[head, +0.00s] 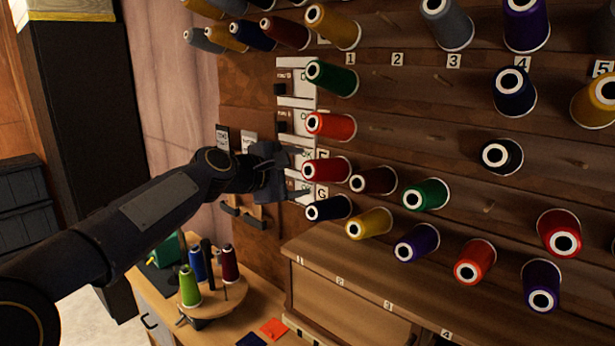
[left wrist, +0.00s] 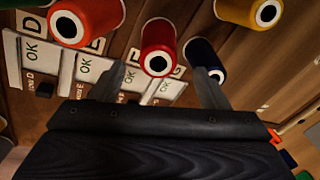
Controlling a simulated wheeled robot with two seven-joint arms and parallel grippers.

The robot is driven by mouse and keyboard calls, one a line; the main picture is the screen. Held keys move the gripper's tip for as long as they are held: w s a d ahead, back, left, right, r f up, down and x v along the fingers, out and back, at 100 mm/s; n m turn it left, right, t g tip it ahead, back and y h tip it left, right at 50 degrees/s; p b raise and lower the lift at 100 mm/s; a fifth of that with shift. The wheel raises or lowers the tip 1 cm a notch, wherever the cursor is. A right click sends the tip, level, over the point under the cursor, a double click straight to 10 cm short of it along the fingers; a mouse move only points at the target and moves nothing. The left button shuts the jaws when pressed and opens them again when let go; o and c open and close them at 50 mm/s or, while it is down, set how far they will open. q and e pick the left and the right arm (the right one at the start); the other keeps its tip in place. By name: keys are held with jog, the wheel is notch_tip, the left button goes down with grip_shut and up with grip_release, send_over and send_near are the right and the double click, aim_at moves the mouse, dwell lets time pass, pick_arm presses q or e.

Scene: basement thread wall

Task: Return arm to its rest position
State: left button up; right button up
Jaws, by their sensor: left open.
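My left arm (head: 150,212) reaches in from the left to the thread wall. My left gripper (head: 304,176) is open, in front of the OK plates at the left end of the peg rows. In the left wrist view, its two fingers (left wrist: 160,78) stand apart with nothing held between them. A red spool (left wrist: 157,50) shows beyond the gap, and a navy spool (left wrist: 203,55) shows near the right finger. The same red spool (head: 327,170) and navy spool (head: 329,208) hang just right of the gripper in the head view. My right gripper is not in view.
Several spools hang on the wall, among them a green one (head: 331,77) and another red one (head: 331,125). Below are a wooden box (head: 350,300) and a small stand with upright spools (head: 205,292). A dark pillar (head: 82,120) stands at left.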

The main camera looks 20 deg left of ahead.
pick_arm(q)
jog(key=s+d+f+m+g, duration=0.1)
jog(key=s+f+m+g, duration=0.2)
jog(key=s+f, duration=0.6)
jog(key=s+d+f+m+g+y, duration=0.1)
jog(key=s+d+f+m+g, duration=0.1)
jog(key=s+f+m, duration=0.6)
jog(key=s+d+f+m+g, duration=0.2)
jog(key=s+f+m, duration=0.3)
jog(key=s+f, duration=0.6)
jog(key=s+g, duration=0.1)
jog(key=s, duration=0.7)
jog(key=shift+m+g, duration=0.3)
jog(key=shift+m, duration=0.1)
